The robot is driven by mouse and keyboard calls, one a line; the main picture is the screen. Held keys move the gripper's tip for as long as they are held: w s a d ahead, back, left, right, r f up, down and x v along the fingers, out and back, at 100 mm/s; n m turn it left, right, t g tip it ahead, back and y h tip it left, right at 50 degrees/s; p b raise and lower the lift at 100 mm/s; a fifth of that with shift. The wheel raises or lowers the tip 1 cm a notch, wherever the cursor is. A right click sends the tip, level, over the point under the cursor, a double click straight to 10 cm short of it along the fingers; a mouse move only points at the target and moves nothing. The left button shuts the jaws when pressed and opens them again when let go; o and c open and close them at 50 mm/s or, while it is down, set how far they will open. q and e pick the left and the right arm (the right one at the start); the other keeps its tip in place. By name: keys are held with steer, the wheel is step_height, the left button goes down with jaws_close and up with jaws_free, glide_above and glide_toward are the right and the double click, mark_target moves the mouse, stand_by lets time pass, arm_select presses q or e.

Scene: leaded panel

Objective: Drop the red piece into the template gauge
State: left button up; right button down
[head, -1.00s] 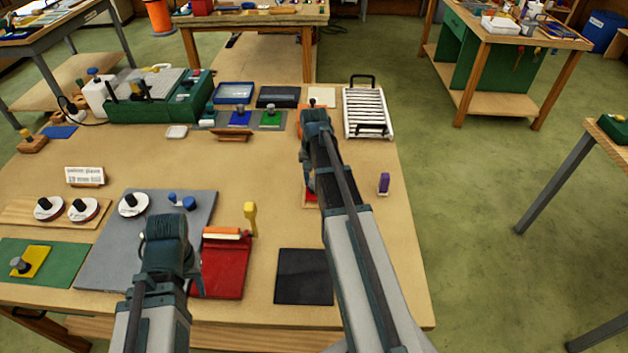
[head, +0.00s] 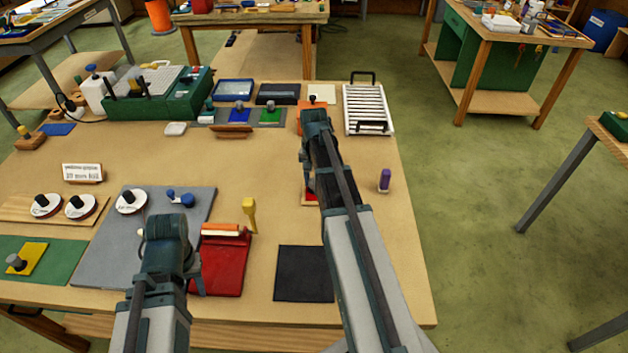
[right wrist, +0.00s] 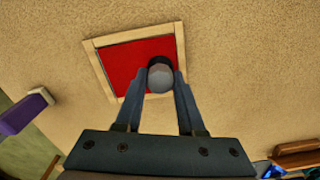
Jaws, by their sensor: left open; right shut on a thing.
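The red piece (right wrist: 132,64) is a flat red plate with a round grey knob (right wrist: 160,76). My right gripper (right wrist: 160,82) is shut on that knob. The template gauge (right wrist: 92,52), a pale wooden square frame, surrounds the red piece in the right wrist view. The red fills most of its opening, with a thin dark line along the upper and left sides. I cannot tell whether the piece is flush. In the head view my right gripper (head: 308,186) hides most of the red piece (head: 311,197) and gauge. My left gripper (head: 196,272) is open beside a red pad.
A purple-topped block (head: 384,180) stands right of the gauge. A black mat (head: 304,274) lies in front, and the red pad (head: 224,262) with an orange bar and yellow-handled tool lies left. A slatted rack (head: 367,108) is behind. The table's right edge is close.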

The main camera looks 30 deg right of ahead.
arm_select(q)
steer(key=shift+f, duration=0.2)
arm_select(e)
steer(key=shift+f, duration=0.15)
steer(key=shift+c, duration=2.2)
jaws_free()
arm_select(q)
steer(key=shift+r, duration=0.15)
step_height(320, 180, up, 14)
steer(key=p, duration=1.3)
steer(key=shift+p, duration=0.4)
arm_select(e)
step_height(320, 180, up, 14)
arm_select(q)
steer(key=shift+f, duration=0.2)
arm_select(e)
steer(key=shift+f, duration=0.1)
